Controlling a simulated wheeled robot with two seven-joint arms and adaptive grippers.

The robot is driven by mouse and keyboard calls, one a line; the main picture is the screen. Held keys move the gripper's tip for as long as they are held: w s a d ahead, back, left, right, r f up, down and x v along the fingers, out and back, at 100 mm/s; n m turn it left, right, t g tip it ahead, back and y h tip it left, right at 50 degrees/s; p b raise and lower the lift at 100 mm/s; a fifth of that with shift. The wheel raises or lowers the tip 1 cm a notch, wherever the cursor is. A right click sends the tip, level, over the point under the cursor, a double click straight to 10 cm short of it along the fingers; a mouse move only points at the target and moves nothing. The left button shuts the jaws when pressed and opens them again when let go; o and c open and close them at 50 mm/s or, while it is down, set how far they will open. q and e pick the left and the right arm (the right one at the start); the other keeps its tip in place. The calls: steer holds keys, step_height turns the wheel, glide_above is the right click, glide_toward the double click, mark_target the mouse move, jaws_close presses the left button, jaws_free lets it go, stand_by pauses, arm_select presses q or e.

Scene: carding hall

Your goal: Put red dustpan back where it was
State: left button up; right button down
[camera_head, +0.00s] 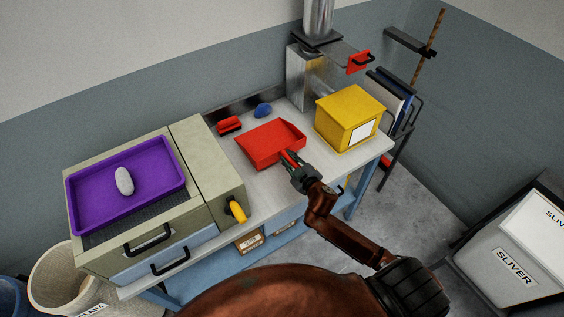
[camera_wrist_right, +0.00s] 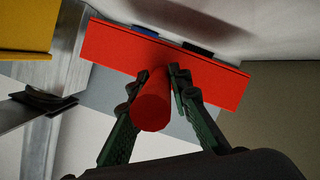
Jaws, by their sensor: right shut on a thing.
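The red dustpan (camera_head: 268,142) is over the middle of the table, between the beige machine and the yellow box. My right gripper (camera_head: 297,171) is shut on its handle, at the near right side of the pan. In the right wrist view the red handle (camera_wrist_right: 152,103) stands between the fingers of my right gripper (camera_wrist_right: 158,92), with the pan (camera_wrist_right: 200,72) beyond. I cannot tell whether the pan touches the table top. My left gripper is not in view.
A yellow box (camera_head: 340,112) stands right of the dustpan. A red brush-like item (camera_head: 229,125) and a blue object (camera_head: 263,110) lie behind it. Left is the beige machine (camera_head: 205,150) with a purple tray (camera_head: 160,190). The white table top (camera_head: 275,183) is bare in front.

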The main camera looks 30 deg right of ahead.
steer(key=shift+d+f, duration=0.35)
steer(key=shift+f, duration=0.3)
steer(key=shift+d+f, duration=0.3)
steer(key=shift+f, duration=0.3)
step_height(320, 180, down, 4)
steer(key=shift+r+b, duration=0.1)
steer(key=shift+b, duration=0.4)
steer(key=shift+s, duration=0.1)
steer(key=c, duration=2)
jaws_free()
steer(key=shift+o, duration=1.2)
steer(key=shift+s+r, duration=0.1)
steer(key=shift+s, duration=0.05)
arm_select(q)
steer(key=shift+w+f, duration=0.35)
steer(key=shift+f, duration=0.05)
arm_select(e)
steer(key=v, duration=1.1)
steer(key=shift+s+a+r, duration=0.15)
steer(key=shift+s, duration=0.15)
